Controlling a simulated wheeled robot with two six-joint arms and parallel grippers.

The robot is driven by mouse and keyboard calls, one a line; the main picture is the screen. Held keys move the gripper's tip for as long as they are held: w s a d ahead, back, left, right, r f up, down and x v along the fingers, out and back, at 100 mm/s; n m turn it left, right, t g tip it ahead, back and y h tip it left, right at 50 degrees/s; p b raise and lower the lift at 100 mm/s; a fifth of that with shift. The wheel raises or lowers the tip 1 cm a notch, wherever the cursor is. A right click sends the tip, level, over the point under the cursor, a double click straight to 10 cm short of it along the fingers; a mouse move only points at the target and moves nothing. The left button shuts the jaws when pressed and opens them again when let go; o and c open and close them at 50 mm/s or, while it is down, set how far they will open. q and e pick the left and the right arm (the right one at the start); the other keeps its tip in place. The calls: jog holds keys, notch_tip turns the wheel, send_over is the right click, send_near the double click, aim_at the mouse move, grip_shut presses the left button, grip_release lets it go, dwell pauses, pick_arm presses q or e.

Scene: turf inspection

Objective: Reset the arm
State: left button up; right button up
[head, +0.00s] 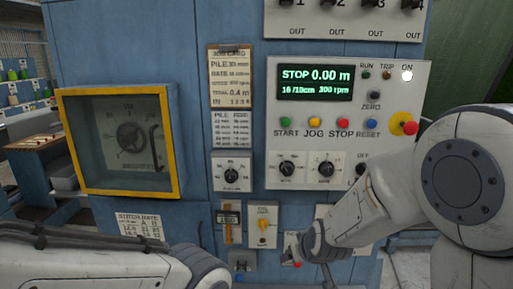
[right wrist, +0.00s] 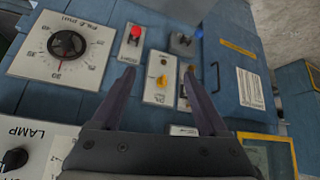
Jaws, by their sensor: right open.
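The blue control cabinet carries a grey panel (head: 440,80) whose display (head: 316,84) reads STOP 0.00 m. My right gripper (head: 312,242) is low in front of the cabinet, below the panel, and partly covers a small switch plate. In the right wrist view my right gripper (right wrist: 158,76) is open and empty, its two fingers apart in front of a plate with a yellow knob (right wrist: 162,80). My left arm enters at the lower left; its gripper is not visible.
A red emergency button (head: 405,123) on yellow sits at the panel's right edge. A yellow-framed window (head: 66,140) juts out at the left.

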jog(key=s+d+f+m+g+h, duration=0.1)
jog(key=s+d+m+g, duration=0.1)
jog(key=s+d, duration=0.35)
jog(key=s+d+f+m+g, duration=0.1)
jog(key=s+d+f+g, duration=0.15)
jog(key=s, duration=0.55)
jog(key=s+a+r+n+g, duration=0.1)
jog(key=s+a+r+n, duration=0.2)
jog(key=s+a, duration=0.3)
jog(key=s+a+r+n+g, duration=0.2)
jog(key=s+a+r+n, duration=0.1)
jog(key=s+a, duration=0.4)
jog(key=shift+s+a+r+n+y, duration=0.2)
jog(key=shift+s+a+n+y, duration=0.1)
jog(key=shift+s+n, duration=0.5)
